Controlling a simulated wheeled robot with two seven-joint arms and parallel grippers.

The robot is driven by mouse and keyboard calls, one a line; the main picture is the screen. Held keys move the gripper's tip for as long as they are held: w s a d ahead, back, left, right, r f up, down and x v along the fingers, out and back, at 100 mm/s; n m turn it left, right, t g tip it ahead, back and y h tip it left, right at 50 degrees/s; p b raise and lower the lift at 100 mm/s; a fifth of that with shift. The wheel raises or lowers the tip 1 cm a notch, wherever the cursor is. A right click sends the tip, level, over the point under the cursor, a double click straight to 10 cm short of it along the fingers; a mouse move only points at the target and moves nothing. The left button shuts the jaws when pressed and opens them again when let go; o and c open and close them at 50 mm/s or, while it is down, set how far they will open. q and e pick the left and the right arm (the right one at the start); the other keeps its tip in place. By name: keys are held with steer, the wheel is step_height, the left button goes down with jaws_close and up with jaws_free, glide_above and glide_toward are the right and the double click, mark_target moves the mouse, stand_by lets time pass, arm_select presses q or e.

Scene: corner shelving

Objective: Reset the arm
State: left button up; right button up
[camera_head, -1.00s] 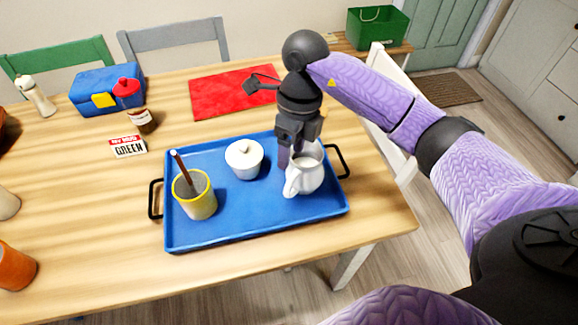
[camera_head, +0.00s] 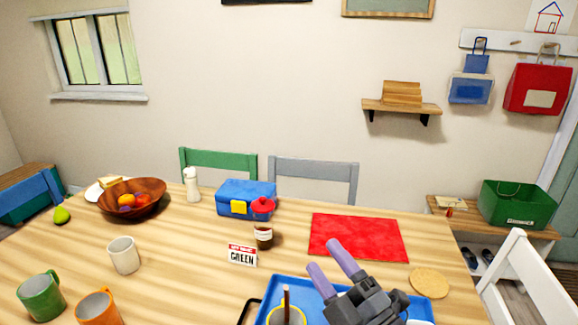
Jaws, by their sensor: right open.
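My right gripper (camera_head: 325,255) is at the bottom centre of the head view. Its two purple fingers point up and left, apart and empty, above the blue tray (camera_head: 283,281). The tray is cut off by the bottom edge of the picture and partly covered by the gripper. A yellow-rimmed cup (camera_head: 286,314) with a brown stick in it stands on the tray, left of the gripper. A bit of something white shows at the bottom edge, right of the gripper. My left gripper is not in view.
A red mat (camera_head: 370,238) lies behind the gripper. Mugs and a wooden bowl (camera_head: 150,203) are further left. A cork coaster (camera_head: 429,283) lies to the right.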

steer(key=s+d+f+m+g+h, duration=0.3)
steer(key=d+f+m+h, duration=0.2)
steer(key=f+m+h, duration=0.25)
steer(key=s+d+f+m+g+h, duration=0.35)
steer(key=d+f+m+h, duration=0.2)
steer(key=f+m, duration=0.3)
steer(key=s+a+f+m+g+y, duration=0.1)
steer(key=s+f+m+g, duration=0.15)
steer(key=s+g, duration=0.35)
steer(key=s+a+f+m+g, duration=0.1)
steer(key=s+f+g, duration=0.25)
steer(key=s, duration=0.55)
step_height(320, 180, down, 18)
steer(key=s+g, duration=0.1)
steer(key=s, duration=0.2)
steer(key=s+d+f+n+g, duration=0.1)
steer(key=s+d+f, duration=0.3)
steer(key=s+f, duration=0.6)
steer(key=s, duration=0.3)
steer(key=shift+d+f, duration=0.15)
steer(key=shift+f, duration=0.15)
